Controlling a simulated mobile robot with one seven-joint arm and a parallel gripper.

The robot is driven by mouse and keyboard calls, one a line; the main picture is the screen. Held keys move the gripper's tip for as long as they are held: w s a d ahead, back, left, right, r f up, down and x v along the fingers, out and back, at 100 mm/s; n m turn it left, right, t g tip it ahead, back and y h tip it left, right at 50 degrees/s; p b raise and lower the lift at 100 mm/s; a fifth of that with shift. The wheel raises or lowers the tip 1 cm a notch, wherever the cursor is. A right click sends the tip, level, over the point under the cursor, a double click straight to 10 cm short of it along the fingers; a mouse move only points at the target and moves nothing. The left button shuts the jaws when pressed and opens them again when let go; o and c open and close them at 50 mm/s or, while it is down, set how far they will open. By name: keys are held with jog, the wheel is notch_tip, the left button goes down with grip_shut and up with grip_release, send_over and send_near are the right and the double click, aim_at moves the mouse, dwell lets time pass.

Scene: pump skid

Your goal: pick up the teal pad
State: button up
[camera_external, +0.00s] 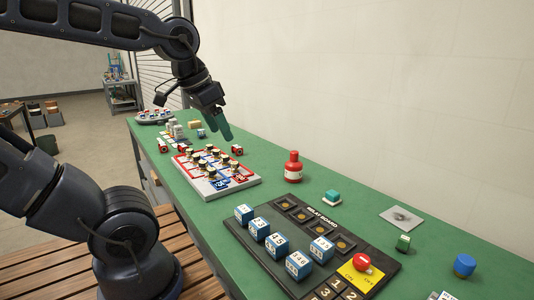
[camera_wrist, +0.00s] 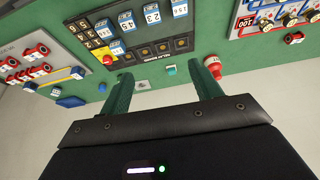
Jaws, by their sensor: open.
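The teal pad (camera_external: 332,196) is a small teal block on a pale base. It lies on the green bench top, right of the red bottle. In the wrist view the teal pad (camera_wrist: 171,70) shows small and distant, in the gap between my fingers. My gripper (camera_external: 222,127) is up over the far part of the bench, well left of and behind the pad, and apart from it. In the wrist view my gripper (camera_wrist: 161,70) has its two green fingers spread, with nothing between them.
A red bottle (camera_external: 293,167) stands close to the pad's left. A relay board (camera_external: 310,240) with blue numbered blocks lies in front. A grey plate (camera_external: 401,217), a green piece (camera_external: 403,242) and a blue cylinder (camera_external: 465,264) lie to the right. A tray of pieces (camera_external: 217,172) is left.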

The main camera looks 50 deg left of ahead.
jog(key=w+m+g, duration=0.1)
jog(key=w+m, duration=0.4)
jog(key=w, duration=0.9)
jog(key=m+g, duration=0.4)
jog(key=m, duration=0.9)
send_over(333, 193)
notch_tip(333, 193, down, 26)
notch_tip(333, 193, down, 5)
jog(key=shift+s+d+f, duration=0.15)
jog(key=shift+f, duration=0.05)
jog(key=shift+w+a+f, duration=0.15)
jog(key=shift+f, duration=1.15)
jog(key=shift+w+a+f, duration=0.1)
jog(key=shift+w+f, duration=0.05)
jog(key=shift+f, duration=1.15)
jog(key=c, duration=0.7)
